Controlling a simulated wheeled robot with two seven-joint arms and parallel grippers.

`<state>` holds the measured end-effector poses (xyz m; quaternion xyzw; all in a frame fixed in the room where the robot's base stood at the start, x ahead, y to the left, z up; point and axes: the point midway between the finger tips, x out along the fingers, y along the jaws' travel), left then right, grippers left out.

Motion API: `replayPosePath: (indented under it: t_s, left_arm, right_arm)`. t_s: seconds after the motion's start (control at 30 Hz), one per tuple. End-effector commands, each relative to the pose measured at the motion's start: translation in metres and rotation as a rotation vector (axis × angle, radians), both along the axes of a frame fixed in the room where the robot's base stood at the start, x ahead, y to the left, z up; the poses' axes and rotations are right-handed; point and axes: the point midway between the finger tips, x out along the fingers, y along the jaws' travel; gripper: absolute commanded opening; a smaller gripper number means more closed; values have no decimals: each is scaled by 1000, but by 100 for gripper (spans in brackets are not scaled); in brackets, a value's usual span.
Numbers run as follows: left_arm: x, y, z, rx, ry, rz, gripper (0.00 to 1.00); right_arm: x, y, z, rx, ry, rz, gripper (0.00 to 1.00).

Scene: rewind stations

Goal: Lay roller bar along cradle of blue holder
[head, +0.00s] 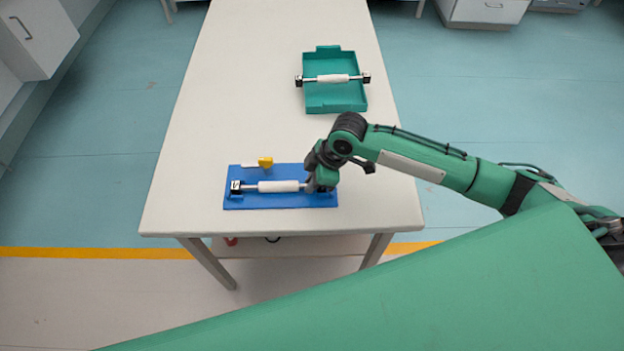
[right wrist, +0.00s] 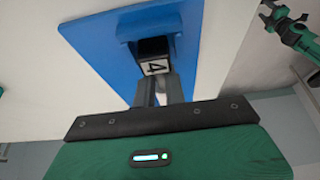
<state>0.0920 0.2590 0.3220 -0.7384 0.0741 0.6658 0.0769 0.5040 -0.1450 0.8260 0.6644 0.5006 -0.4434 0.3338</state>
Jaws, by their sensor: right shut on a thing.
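The blue holder (head: 280,204) lies flat near the front edge of the table. A roller bar with a white roller (head: 278,186) and a black end block (head: 236,187) lies lengthwise over it. I cannot tell whether the bar is fully seated in the cradle. My right gripper (head: 319,184) is at the bar's right end, shut on it and hiding that end. In the right wrist view, the fingers (right wrist: 163,92) are at a black end block marked 4 (right wrist: 155,60), over the blue holder (right wrist: 100,38). My left gripper is not in the head view.
A green tray (head: 336,100) with another roller bar (head: 333,78) across it stands farther back. A yellow piece (head: 265,162) is at the holder's back edge. The table (head: 225,110) is clear between them. A green and black arm part (right wrist: 290,30) shows small in the right wrist view.

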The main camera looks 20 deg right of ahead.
Motion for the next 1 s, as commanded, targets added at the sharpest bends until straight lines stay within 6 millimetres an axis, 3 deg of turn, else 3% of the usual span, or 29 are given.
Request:
replayPosePath:
  t_s: [0.17, 0.2, 0.3, 0.67, 1.0]
  left_arm:
    - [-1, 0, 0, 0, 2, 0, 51]
    - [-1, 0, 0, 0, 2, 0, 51]
    - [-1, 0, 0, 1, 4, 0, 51]
    - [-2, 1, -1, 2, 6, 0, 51]
    - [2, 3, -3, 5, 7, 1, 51]
  right_arm:
    - [0, 0, 1, 1, -2, 1, 0]
    - [0, 0, 0, -1, -1, 0, 16]
    - [0, 0, 0, -1, -1, 0, 34]
    - [0, -2, 5, -1, -1, -1, 34]
    - [-6, -26, 64, -2, -4, -1, 34]
